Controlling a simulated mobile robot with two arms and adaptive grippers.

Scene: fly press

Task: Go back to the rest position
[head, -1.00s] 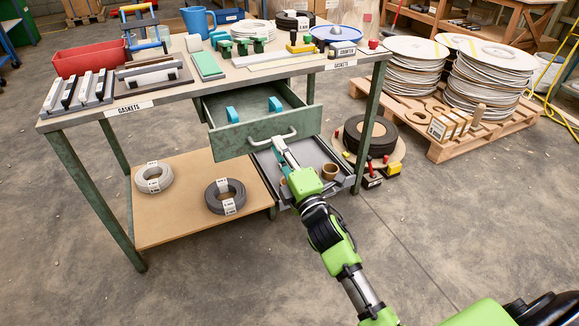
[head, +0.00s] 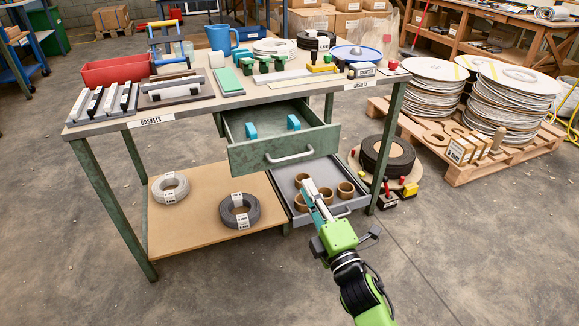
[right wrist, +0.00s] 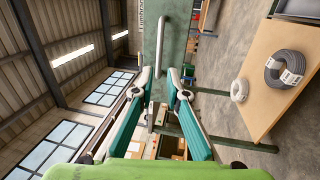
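My right gripper (head: 316,202) is in front of the workbench, below the handle of the open upper drawer (head: 268,161). Its fingers show spread apart with nothing between them in the right wrist view (right wrist: 161,80). The drawer's handle (head: 290,155) is clear of the fingers in the head view. A lower grey drawer (head: 357,203) is also open, with several brown rings (head: 345,189) in it, partly behind my gripper. My left gripper does not show.
The workbench top (head: 250,98) carries a red bin (head: 115,70), a blue jug (head: 220,38) and gasket tools. Two cable coils (head: 240,211) lie on the lower shelf (head: 190,232). A pallet (head: 455,165) with stacked discs stands at right. The floor in front is clear.

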